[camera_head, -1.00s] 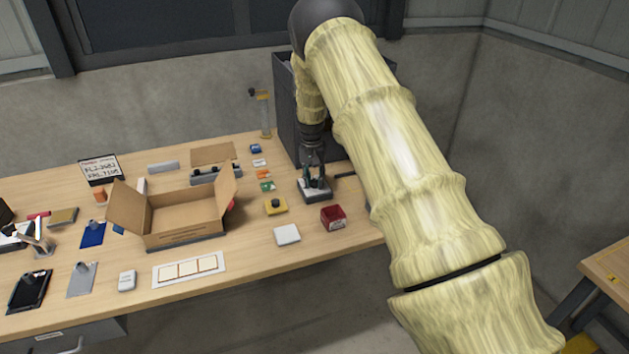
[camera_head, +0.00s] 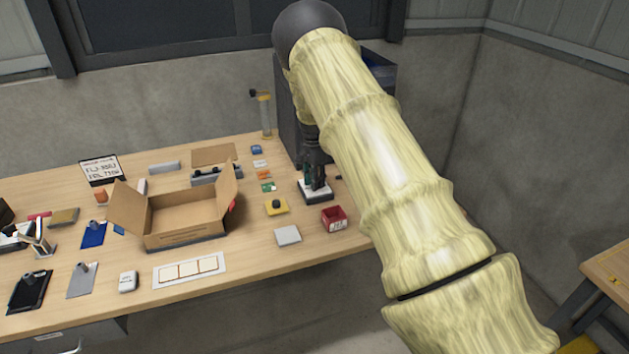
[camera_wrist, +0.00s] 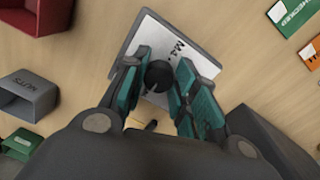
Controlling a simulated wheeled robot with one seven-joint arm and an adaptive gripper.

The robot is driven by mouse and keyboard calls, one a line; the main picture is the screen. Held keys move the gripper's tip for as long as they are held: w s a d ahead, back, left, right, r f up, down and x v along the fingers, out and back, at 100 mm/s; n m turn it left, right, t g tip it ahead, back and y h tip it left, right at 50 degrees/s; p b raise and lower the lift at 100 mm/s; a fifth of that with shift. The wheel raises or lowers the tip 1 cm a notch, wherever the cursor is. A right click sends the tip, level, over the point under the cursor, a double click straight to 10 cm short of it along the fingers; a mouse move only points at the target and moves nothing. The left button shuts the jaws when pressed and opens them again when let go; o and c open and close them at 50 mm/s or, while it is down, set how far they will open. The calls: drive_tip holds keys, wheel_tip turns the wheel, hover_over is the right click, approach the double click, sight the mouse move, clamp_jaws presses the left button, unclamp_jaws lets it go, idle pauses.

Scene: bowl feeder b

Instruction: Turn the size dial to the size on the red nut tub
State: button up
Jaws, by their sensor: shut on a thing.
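The size dial is a black round knob (camera_wrist: 158,76) on a pale square plate (camera_wrist: 148,36). The plate has a dark base and a mark that looks like "M4" beside the knob. My gripper (camera_wrist: 157,88) has its teal fingers on both sides of the knob and is shut on it. In the head view my gripper (camera_head: 317,186) points down onto the dial plate (camera_head: 318,197), with the knob hidden between the fingers. The red nut tub (camera_head: 333,220) stands in front of the dial, apart from it. Its label is too small to read. Part of the tub (camera_wrist: 38,18) shows in the wrist view.
A grey tub marked "NUTS" (camera_wrist: 32,92) lies left in the wrist view. A dark bin (camera_head: 287,105) stands behind.

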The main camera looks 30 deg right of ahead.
drive_tip(key=shift+w+d+r, duration=0.1)
drive_tip(key=shift+w+r, duration=0.1)
idle(0.4)
drive_tip(key=o, duration=1)
drive_tip(key=shift+s+f, duration=0.1)
wheel_tip(320, 180, up, 12)
drive_tip(key=shift+w, duration=0.3)
drive_tip(key=shift+f, duration=0.1)
